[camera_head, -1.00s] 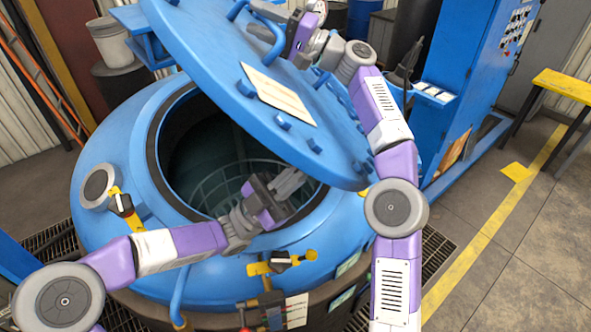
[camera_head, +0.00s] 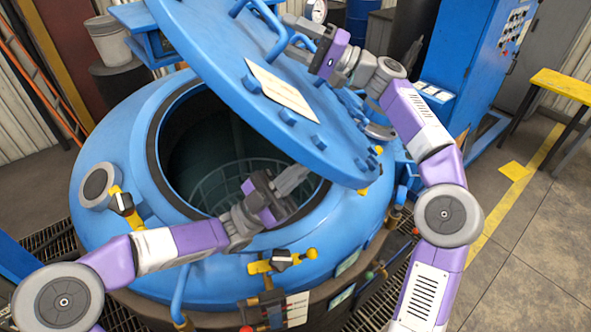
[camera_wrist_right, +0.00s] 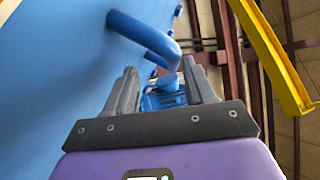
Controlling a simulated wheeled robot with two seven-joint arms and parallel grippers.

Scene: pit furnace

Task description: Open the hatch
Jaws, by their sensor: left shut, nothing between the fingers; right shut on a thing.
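The hatch is a thick round blue lid (camera_head: 215,70) tilted up over the round opening of the blue furnace vessel (camera_head: 110,230). The opening is partly uncovered, and a grid shows inside. My right gripper (camera_head: 290,32) is shut on the blue bar handle (camera_head: 276,42) on the lid's outer face. In the right wrist view, the bent blue handle (camera_wrist_right: 145,32) runs from the lid face towards the fingers (camera_wrist_right: 165,90). My left gripper (camera_head: 302,175) is shut and empty, below the lid's lower edge and over the opening's right side.
A blue control cabinet (camera_head: 480,60) and a yellow bench (camera_head: 562,85) stand at the right.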

